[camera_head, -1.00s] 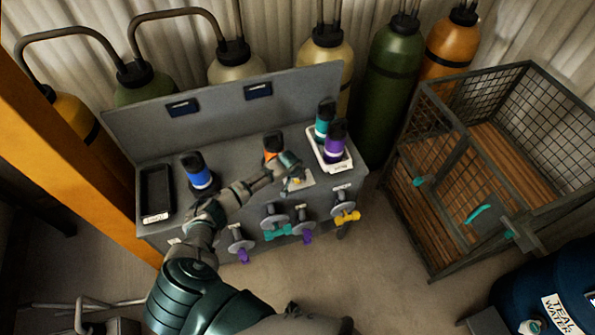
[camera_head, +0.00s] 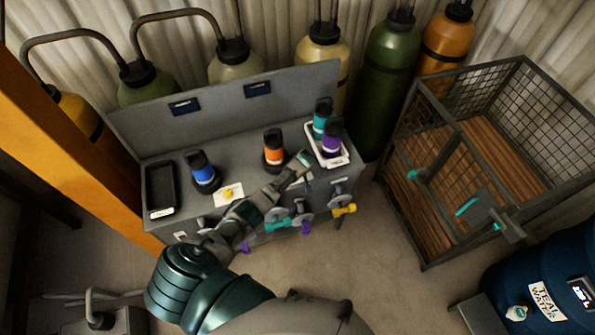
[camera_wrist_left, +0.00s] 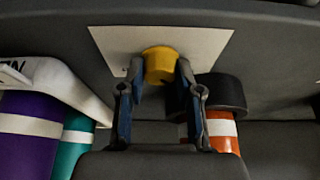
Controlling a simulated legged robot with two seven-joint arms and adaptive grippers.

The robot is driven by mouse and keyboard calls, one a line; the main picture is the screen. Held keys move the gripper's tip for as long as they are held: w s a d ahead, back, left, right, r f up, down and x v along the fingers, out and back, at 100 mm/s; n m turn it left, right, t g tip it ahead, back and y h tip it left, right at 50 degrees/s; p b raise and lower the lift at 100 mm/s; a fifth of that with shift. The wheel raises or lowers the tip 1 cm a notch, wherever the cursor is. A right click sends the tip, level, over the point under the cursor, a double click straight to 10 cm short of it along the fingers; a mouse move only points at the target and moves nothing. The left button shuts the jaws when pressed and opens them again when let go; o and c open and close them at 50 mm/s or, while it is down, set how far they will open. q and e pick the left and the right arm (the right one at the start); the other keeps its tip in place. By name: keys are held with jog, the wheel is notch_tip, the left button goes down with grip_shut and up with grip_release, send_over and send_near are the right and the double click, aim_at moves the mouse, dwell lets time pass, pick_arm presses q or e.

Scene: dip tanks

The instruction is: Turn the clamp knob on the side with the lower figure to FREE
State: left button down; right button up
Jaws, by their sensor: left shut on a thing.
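My left gripper (camera_head: 303,160) reaches over the right part of the grey bench (camera_head: 228,150). In the left wrist view its two fingers (camera_wrist_left: 158,90) are shut on a yellow clamp knob (camera_wrist_left: 160,66), which sits on a white plate (camera_wrist_left: 205,45). In the head view my gripper hides this right knob. A second yellow knob (camera_head: 228,194) on a white plate shows at the left front of the bench. Two dark displays, left (camera_head: 185,106) and right (camera_head: 257,88), are on the back panel; their figures are too small to read. My right gripper is not in view.
A blue bottle (camera_head: 202,173) and an orange bottle (camera_head: 274,148) stand on the bench. A white tray (camera_head: 341,160) holds a teal and a purple bottle; a black tray (camera_head: 160,190) is at left. Valve handles (camera_head: 344,210) stick out in front. A mesh cage (camera_head: 440,180) stands right.

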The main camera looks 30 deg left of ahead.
pick_arm(q)
jog(key=shift+n, duration=0.3)
jog(key=c, duration=0.8)
grip_release()
jog(key=shift+o, duration=0.2)
jog(key=v, duration=1.1)
jog(key=shift+d+r, duration=0.15)
jog(key=shift+r, duration=0.15)
